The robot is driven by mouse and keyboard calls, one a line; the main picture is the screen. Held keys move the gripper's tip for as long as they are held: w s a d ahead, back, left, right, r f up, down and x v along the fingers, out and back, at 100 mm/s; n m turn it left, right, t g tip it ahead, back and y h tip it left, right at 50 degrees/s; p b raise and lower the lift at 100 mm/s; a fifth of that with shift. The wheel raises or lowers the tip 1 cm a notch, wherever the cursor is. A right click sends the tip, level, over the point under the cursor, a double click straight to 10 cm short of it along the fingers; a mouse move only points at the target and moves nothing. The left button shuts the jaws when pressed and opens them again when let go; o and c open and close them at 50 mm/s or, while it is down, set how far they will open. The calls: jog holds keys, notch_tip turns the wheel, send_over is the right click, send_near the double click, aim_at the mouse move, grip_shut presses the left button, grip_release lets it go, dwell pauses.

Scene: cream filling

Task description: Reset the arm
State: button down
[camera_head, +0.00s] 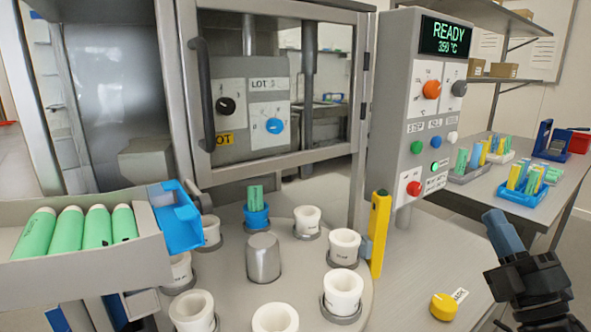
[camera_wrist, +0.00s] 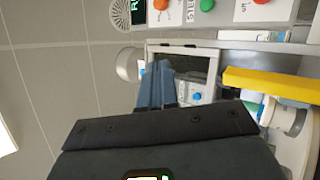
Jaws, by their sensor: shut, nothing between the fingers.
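My gripper (camera_head: 493,217) is at the right in the head view, above the grey table and in front of the control panel's right side. Its two blue-grey fingers are shut together with nothing between them. They point up and slightly left, clear of anything there. The fingers also show in the wrist view (camera_wrist: 157,72), pressed together in front of a glazed machine door (camera_wrist: 205,66). My dark gripper body fills the lower part of that view.
A control panel (camera_head: 413,100) reads READY. A yellow button (camera_head: 444,306) and racks (camera_head: 523,192) are near my arm. Green tubes lie in a tray (camera_head: 150,250).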

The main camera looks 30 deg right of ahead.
jog(key=s+a+f+m+g+y, duration=0.25)
jog(key=s+a+f+m, duration=0.4)
jog(key=a, duration=0.45)
jog(key=s+a+f+m+g+y, duration=0.25)
jog(key=s+a+f+m, duration=0.4)
jog(key=a, duration=0.55)
jog(key=s+a+f+m+g+y, duration=0.1)
jog(key=s+a+g, duration=0.3)
jog(key=s, duration=0.7)
jog(key=shift+s+a+f+g+y, duration=0.2)
jog(key=shift+s+f+g+y, duration=0.1)
jog(key=shift+f+y, duration=0.3)
